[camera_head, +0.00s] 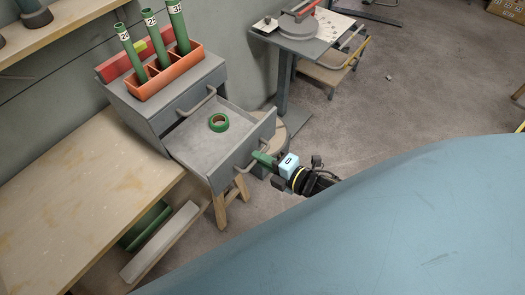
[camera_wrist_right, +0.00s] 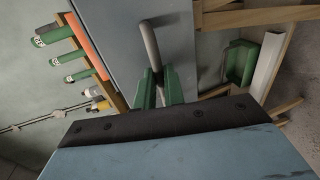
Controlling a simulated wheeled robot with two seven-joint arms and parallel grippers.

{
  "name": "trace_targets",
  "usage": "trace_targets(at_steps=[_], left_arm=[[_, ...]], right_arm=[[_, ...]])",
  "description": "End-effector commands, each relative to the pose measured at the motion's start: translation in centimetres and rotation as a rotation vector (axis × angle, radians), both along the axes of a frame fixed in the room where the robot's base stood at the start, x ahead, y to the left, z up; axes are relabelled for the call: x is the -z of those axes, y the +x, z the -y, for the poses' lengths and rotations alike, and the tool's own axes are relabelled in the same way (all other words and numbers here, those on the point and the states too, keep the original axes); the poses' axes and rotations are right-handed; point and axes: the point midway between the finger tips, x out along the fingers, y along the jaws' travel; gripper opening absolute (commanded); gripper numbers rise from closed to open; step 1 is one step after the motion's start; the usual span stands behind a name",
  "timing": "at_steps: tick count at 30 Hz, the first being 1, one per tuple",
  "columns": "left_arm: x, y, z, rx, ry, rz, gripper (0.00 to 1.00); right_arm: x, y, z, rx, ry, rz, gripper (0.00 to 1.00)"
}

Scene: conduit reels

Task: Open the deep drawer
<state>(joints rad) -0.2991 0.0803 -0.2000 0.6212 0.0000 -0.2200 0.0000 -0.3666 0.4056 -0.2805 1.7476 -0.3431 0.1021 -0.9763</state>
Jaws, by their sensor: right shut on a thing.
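The deep drawer (camera_head: 238,170) of a small grey cabinet stands pulled out in the head view, and its inside is in sight. A green tape roll (camera_head: 218,122) lies on the drawer's floor. My right gripper (camera_head: 259,164), with green fingers, is at the drawer's front and shut on its bar handle (camera_head: 246,160). In the right wrist view the green fingers (camera_wrist_right: 158,88) are on either side of the grey handle (camera_wrist_right: 150,45), against the drawer front. My left gripper is not in either view.
An orange holder (camera_head: 165,75) with three numbered green tubes stands on the cabinet top. The upper drawer's handle (camera_head: 199,102) sits above the open drawer. A wooden bench (camera_head: 70,190) is at left. A grey machine stand (camera_head: 300,45) is behind. Open floor lies at right.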

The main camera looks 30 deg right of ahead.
Motion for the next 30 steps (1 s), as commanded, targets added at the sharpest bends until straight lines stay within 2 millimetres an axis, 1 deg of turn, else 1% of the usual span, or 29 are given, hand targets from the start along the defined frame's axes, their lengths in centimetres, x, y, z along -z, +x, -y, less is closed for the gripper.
trace_targets(at_steps=[4, 5, 9, 23, 26, 30], left_arm=[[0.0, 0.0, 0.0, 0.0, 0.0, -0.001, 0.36], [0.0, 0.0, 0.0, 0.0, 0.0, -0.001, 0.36], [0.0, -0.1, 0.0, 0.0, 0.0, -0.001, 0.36], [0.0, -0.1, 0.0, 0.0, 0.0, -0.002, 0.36], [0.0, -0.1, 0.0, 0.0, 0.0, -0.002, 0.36], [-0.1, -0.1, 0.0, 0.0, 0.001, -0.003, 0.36]], right_arm=[[0.0, 0.0, 0.0, 0.001, 0.0, 0.001, 0.0], [0.0, 0.0, 0.0, 0.001, 0.0, 0.001, 0.14], [0.0, 0.0, 0.0, 0.001, 0.0, 0.001, 0.32], [0.0, -0.2, 0.1, 0.002, 0.001, 0.0, 0.32], [-0.1, -0.8, 0.4, 0.002, 0.001, -0.002, 0.32], [-0.5, -2.8, 1.1, 0.002, 0.0, -0.004, 0.32]])
